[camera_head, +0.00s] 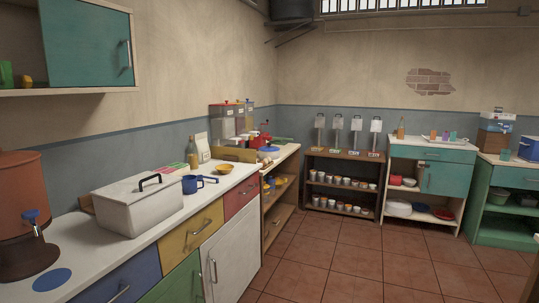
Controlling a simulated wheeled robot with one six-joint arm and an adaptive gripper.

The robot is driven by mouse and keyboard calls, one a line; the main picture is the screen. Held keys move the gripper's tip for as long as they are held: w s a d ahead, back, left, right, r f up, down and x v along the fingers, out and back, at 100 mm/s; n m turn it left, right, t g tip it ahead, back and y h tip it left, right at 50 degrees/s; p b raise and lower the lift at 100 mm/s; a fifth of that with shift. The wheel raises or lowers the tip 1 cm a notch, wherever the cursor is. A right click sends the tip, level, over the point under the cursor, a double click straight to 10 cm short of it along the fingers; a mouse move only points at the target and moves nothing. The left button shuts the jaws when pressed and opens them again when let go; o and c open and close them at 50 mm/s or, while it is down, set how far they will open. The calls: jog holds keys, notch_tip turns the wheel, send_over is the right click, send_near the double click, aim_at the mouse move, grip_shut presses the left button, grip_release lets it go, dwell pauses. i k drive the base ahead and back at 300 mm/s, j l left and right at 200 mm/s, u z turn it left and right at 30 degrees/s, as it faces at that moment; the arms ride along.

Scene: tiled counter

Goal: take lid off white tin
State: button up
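The white tin (125,215) is a large rectangular box on the white counter at the left. Its white lid (118,190) sits on top and appears closed, with a dark arched handle (150,180) standing up from it. The tin's front and right sides show; its back is hidden. My gripper is not in view.
A blue mug (189,185) and a small yellow bowl (223,168) stand right of the tin. A brown dispenser with a blue tap (31,217) stands left, beside a blue disc (51,279). A teal-doored wall cupboard (88,50) hangs above. The tiled floor (365,262) is clear.

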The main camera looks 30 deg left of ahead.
aim_at(268, 148)
jog(key=i+j+u, duration=0.25)
jog(key=i, duration=0.55)
jog(key=i+l+u, duration=0.1)
jog(key=i+u, duration=0.2)
jog(key=i, duration=0.45)
jog(key=i+z, duration=0.1)
jog(key=i, duration=1)
jog(key=i+z, duration=0.1)
jog(key=i, duration=1.05)
jog(key=i+u, duration=0.45)
jog(key=i, duration=0.15)
jog(key=i+l+u, duration=0.25)
jog(key=i+u, duration=0.2)
jog(key=i, duration=0.15)
jog(key=i+u, duration=0.45)
jog(key=i+l+u, duration=0.25)
jog(key=u, duration=0.2)
jog(key=i+l+u, duration=0.3)
jog(key=u, duration=0.15)
jog(key=i, duration=0.1)
